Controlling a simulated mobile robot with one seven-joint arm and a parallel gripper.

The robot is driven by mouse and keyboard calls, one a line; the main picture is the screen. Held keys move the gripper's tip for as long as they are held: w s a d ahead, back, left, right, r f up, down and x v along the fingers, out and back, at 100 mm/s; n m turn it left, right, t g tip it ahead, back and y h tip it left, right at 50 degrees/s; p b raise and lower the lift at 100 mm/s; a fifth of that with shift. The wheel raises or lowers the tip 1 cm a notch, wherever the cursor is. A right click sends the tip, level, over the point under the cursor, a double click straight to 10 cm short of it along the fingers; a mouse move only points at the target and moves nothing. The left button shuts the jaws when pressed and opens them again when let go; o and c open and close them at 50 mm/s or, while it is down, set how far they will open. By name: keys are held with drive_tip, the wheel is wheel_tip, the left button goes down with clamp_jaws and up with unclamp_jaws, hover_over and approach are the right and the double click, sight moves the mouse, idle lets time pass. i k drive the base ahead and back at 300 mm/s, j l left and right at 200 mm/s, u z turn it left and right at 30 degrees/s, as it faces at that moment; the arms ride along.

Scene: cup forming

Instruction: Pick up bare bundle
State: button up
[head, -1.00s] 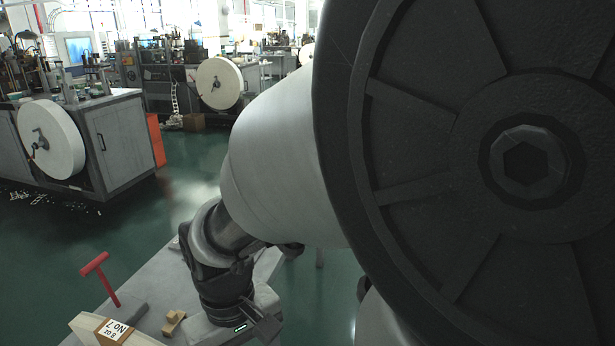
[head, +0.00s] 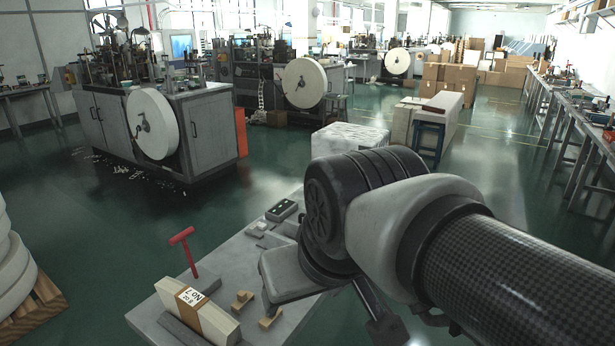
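A cream bundle (head: 219,325) lies on the grey table (head: 150,308) at the lower left. A brown band (head: 187,298) with a printed label runs around it. I see no bundle without a band on the table; my arm hides part of the tabletop. My arm reaches in from the right, its wrist over the table's right side. Dark narrow parts at its end, perhaps my gripper (head: 377,312), show below the wrist by the table's right edge. Whether they are open or shut, or hold anything, I cannot tell.
A red T-shaped handle (head: 183,240) stands behind the bundle. Small wooden blocks (head: 242,300) lie to its right. A dark box with buttons (head: 281,210) sits at the table's far end. A machine cabinet (head: 205,130) stands at the back left. Green floor is open beyond the table.

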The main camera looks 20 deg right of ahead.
sight(195, 310)
drive_tip(key=k, duration=0.3)
drive_tip(key=k+z, duration=0.2)
drive_tip(key=z, duration=0.3)
drive_tip(key=k+l+z, duration=0.1)
drive_tip(key=z, duration=0.35)
drive_tip(key=j+z, duration=0.3)
drive_tip(key=j, duration=0.55)
drive_tip(key=i+j, duration=0.1)
drive_tip(key=j, duration=1.1)
drive_tip(key=i+j, duration=0.1)
drive_tip(key=j, duration=1.15)
